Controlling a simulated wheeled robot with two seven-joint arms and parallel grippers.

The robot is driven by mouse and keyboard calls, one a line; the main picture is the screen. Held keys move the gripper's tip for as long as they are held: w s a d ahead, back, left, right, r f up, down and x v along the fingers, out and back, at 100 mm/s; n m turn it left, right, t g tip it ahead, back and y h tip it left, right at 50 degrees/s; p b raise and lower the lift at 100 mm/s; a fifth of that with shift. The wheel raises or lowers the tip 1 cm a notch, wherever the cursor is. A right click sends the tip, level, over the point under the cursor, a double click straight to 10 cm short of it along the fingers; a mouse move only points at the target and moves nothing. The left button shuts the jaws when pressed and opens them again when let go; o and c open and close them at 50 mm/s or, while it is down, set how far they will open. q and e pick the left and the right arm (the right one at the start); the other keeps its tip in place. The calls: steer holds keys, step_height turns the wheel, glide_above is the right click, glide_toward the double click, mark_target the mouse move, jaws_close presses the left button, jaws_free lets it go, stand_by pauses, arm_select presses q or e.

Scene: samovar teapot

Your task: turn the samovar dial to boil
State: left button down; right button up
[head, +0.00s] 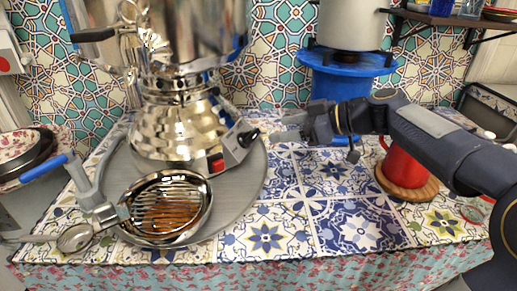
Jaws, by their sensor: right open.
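The shiny metal samovar (175,125) stands on a round grey tray (250,180) at the left of the counter. A small control box (236,146) sticks out from the right side of its base. The black dial (250,137) is on the right end of this box, and its setting is too small to read. My right gripper (279,128) reaches in from the right. It is open and empty, its fingertips pointing left just right of the dial, and a small gap seems to show. My left gripper is not in view.
A round metal strainer (166,208) lies in front of the samovar. A red mug (404,165) stands on a wooden coaster (407,188) under my right forearm. A pot (350,25) sits on a blue stand (346,85) behind. The tiled cloth at front centre is clear.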

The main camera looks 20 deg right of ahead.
mark_target(256, 133)
steer(key=x, duration=0.7)
steer(key=shift+w+a+f+b, duration=0.1)
steer(key=shift+w+a+b, duration=0.05)
steer(key=shift+a+b, duration=0.15)
steer(key=shift+d, duration=0.1)
steer(key=c, duration=1)
